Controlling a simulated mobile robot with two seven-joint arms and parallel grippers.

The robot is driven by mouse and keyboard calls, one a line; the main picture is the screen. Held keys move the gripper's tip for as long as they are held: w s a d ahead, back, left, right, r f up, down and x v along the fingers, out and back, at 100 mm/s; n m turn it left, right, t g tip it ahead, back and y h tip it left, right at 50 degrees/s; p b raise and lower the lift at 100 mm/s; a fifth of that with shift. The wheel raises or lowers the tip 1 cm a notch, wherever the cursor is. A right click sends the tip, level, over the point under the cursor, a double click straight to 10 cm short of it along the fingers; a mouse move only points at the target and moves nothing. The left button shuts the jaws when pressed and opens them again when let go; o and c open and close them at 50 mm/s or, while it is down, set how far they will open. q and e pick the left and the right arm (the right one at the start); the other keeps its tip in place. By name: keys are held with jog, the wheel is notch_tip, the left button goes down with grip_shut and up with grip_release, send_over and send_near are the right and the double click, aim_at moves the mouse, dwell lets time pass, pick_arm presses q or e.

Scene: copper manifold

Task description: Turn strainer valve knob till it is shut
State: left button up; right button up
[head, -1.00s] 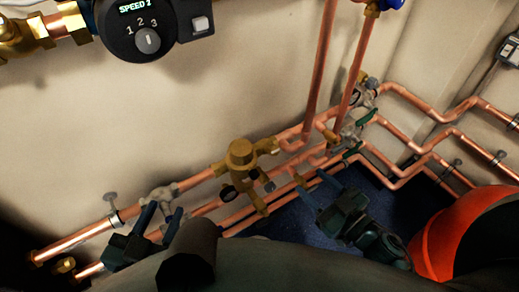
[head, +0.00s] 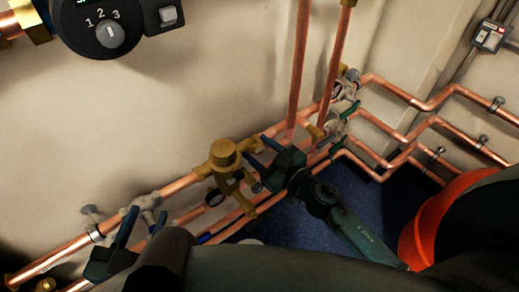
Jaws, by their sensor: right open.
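I cannot tell for certain which part is the strainer valve knob. A brass valve body (head: 224,157) with a round cap sits on the copper pipes at the middle, with dark round gauges below it. A grey valve fitting (head: 146,203) sits on the pipe further left. My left gripper (head: 146,221) is just below this fitting, its two blue fingers apart; whether they touch it is unclear. My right gripper (head: 258,152) is open beside the brass valve body, on its right, with its fingers pointing up and left toward the pipes. Nothing shows between its fingers.
Green-handled valves (head: 350,111) stand at the right end of the pipes. Vertical copper pipes (head: 300,70) rise behind my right gripper. A black pump head (head: 108,32) hangs at the upper left. Blue floor (head: 290,222) lies below the pipes.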

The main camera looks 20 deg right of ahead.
jog(key=shift+w, duration=0.15)
jog(key=shift+c, duration=0.2)
jog(key=c, duration=1)
jog(key=shift+o, duration=0.2)
